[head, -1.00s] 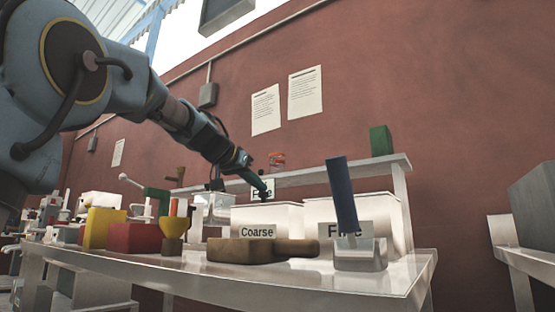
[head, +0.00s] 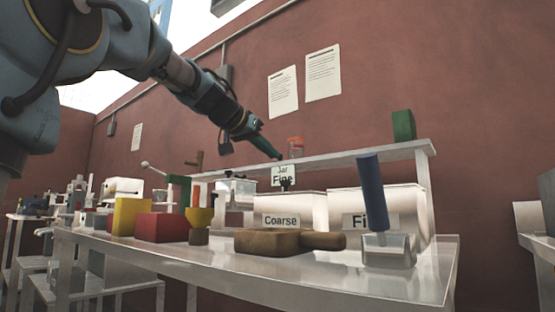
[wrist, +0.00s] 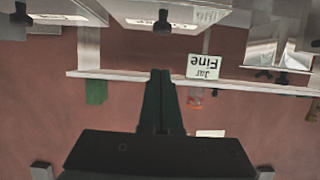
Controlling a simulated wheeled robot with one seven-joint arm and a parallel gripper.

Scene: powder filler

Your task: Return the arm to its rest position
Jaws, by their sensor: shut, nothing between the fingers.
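My arm reaches in from the upper left of the head view. My gripper (head: 277,155) is shut and empty, held in the air in front of the raised shelf, close to the jar with an orange lid (head: 295,147). In the wrist view, my gripper (wrist: 161,75) points towards the shelf edge, its two fingers together. A "Jar Fine" label (wrist: 203,66) is beside the fingertips there. The jar also shows in the wrist view (wrist: 195,101), partly hidden behind the shelf edge.
A green block (head: 403,125) stands on the shelf (head: 350,153).

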